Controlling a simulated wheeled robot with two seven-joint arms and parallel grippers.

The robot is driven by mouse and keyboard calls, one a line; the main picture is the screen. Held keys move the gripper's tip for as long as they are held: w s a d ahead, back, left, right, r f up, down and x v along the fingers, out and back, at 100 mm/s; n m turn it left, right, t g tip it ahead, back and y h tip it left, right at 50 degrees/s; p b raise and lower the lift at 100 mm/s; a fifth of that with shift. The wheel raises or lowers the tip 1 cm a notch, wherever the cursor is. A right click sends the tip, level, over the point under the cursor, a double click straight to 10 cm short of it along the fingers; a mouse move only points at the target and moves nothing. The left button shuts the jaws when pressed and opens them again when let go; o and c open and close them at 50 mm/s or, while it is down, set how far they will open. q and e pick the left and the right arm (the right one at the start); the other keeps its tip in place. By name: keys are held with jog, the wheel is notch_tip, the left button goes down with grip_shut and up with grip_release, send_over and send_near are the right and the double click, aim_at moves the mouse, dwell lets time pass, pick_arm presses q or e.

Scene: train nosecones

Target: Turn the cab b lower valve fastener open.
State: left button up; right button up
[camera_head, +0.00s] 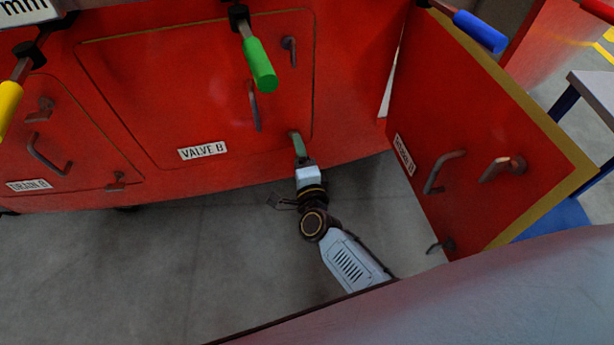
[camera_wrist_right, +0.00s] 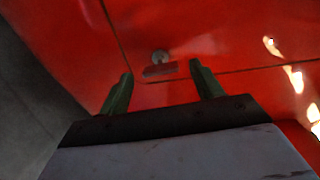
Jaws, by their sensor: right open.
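The VALVE B panel (camera_head: 190,95) is a red hatch on the red cab side. Its label (camera_head: 203,150) reads VALVE B. In the right wrist view the lower fastener (camera_wrist_right: 160,57) is a small grey pivot with a short handle near the panel's corner seam. My right gripper (camera_head: 297,142) reaches up to the panel's lower right corner and hides this fastener in the head view. Its two green fingers are apart in the wrist view (camera_wrist_right: 160,72), with the fastener showing between and beyond the tips. I cannot tell any contact. My left gripper is not in view.
The upper fastener (camera_head: 290,50) and a bar handle (camera_head: 254,106) are on the same panel. A green-gripped lever (camera_head: 260,65) hangs in front. At right a red hatch door (camera_head: 440,130) stands swung out. Another hatch (camera_head: 40,150) is at left. Floor below is clear.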

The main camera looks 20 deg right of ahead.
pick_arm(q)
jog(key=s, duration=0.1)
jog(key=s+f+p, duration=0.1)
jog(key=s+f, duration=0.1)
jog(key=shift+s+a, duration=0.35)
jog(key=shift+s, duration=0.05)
pick_arm(e)
jog(key=s, duration=0.9)
jog(key=shift+s+a, duration=0.35)
jog(key=shift+a, duration=0.1)
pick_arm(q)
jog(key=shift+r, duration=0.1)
